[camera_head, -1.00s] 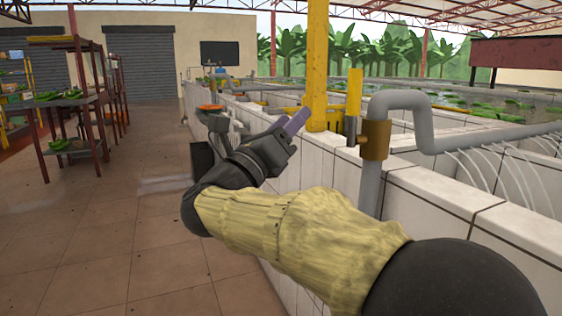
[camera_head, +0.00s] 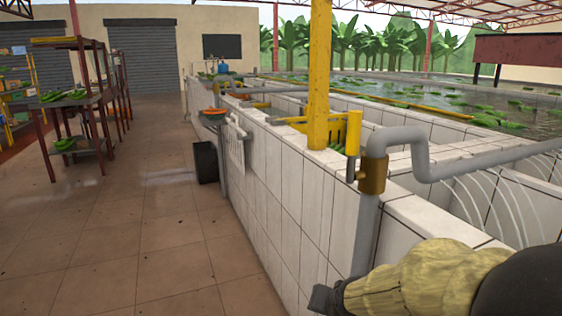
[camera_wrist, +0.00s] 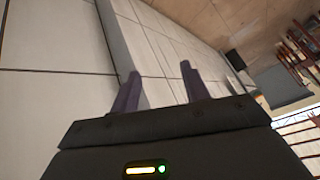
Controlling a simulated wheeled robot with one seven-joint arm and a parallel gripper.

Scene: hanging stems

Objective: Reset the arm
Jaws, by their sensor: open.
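My gripper (camera_wrist: 160,92) shows in the wrist view with its two purple fingers apart and nothing between them. Beyond the fingers are the white tiled wall and the grey pipe. In the head view my arm is low at the bottom right, beside the tiled wall and under the grey pipe. The wrist view is tilted.
A white tiled tank wall (camera_head: 290,190) runs along the right. A grey pipe (camera_head: 368,235) stands close to my arm, by a yellow post (camera_head: 318,75). Shelves (camera_head: 75,100) stand at the left. The tiled floor (camera_head: 120,230) between is clear.

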